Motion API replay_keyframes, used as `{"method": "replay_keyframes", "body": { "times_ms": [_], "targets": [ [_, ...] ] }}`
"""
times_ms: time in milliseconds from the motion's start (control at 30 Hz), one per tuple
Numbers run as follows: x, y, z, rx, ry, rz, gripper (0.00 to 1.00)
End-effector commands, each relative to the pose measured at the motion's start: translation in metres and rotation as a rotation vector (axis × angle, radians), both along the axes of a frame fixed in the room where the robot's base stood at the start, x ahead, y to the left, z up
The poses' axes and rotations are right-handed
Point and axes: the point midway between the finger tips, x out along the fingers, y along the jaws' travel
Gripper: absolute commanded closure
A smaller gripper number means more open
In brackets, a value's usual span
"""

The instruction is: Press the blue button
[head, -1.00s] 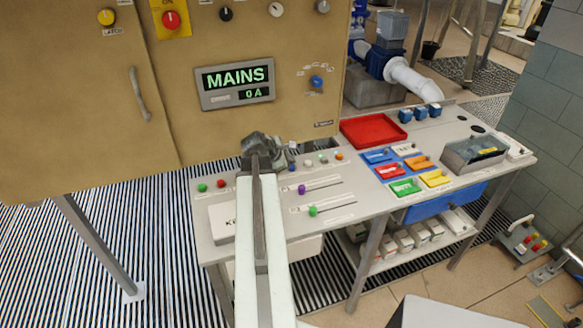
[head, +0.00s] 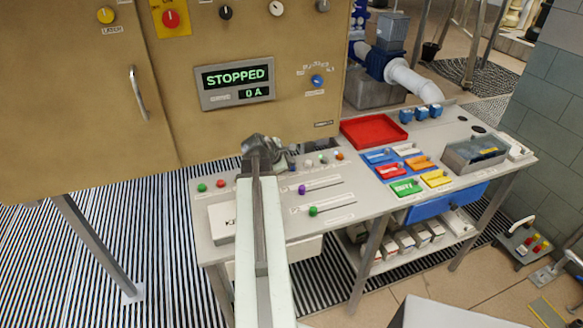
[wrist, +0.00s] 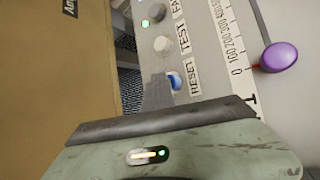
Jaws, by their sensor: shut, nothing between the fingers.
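The blue button (wrist: 175,82) is a small cap beside the RESET label on the grey panel in the wrist view. In the head view only a small blue part (head: 291,165) shows at my gripper's right side; the rest is hidden. My gripper (head: 258,146) is shut and empty, over the back row of controls. In the wrist view its dark edge (wrist: 165,122) lies just below the blue button in the picture; I cannot tell whether they touch.
A display (head: 236,83) on the tan cabinet reads STOPPED and 0 A. Purple (head: 301,189) and green (head: 313,211) slider knobs lie right of my arm. Small buttons (head: 323,159) line the panel's back. A red tray (head: 373,131) and coloured blocks lie further right.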

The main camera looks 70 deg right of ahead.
Motion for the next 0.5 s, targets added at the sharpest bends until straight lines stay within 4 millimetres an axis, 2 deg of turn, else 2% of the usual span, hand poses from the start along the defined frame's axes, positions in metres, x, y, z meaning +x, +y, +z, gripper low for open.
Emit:
{"method": "replay_keyframes", "body": {
  "times_ms": [367,500],
  "targets": [
    [0.000,0.000,0.018,0.001,0.000,-0.001,1.00],
    [0.000,0.000,0.018,0.001,0.000,-0.001,1.00]
  ]
}}
